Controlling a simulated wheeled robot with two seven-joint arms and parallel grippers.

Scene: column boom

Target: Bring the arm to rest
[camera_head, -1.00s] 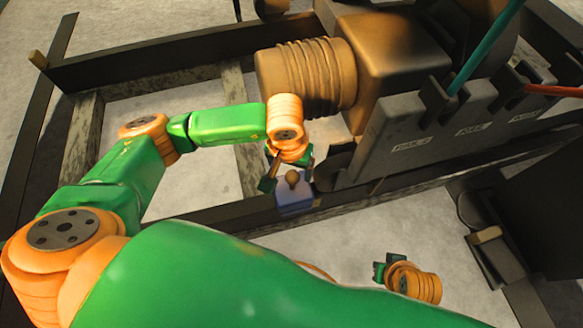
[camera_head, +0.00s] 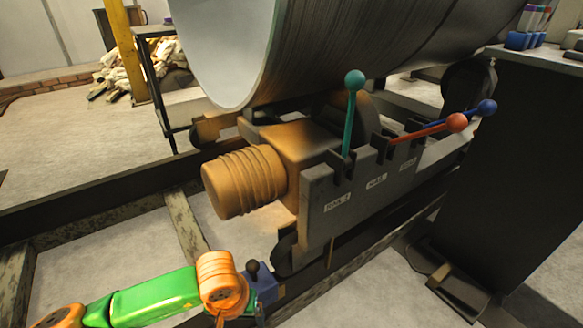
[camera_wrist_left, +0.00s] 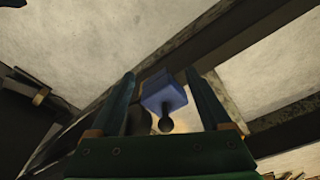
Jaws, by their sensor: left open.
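My left arm (camera_head: 155,297) comes in from the lower left in the head view, green and orange. Its orange wrist is beside a small blue block with a dark round knob (camera_head: 264,284) on the dark frame rail. My right gripper is out of view.
A ribbed orange cylinder (camera_head: 243,182) and a grey housing with teal (camera_head: 354,80), red (camera_head: 457,122) and blue (camera_head: 486,107) knobbed levers stand beyond the wrist. A large metal drum (camera_head: 330,45) is above. A dark cabinet (camera_head: 500,170) stands right. Bare floor shows between rails.

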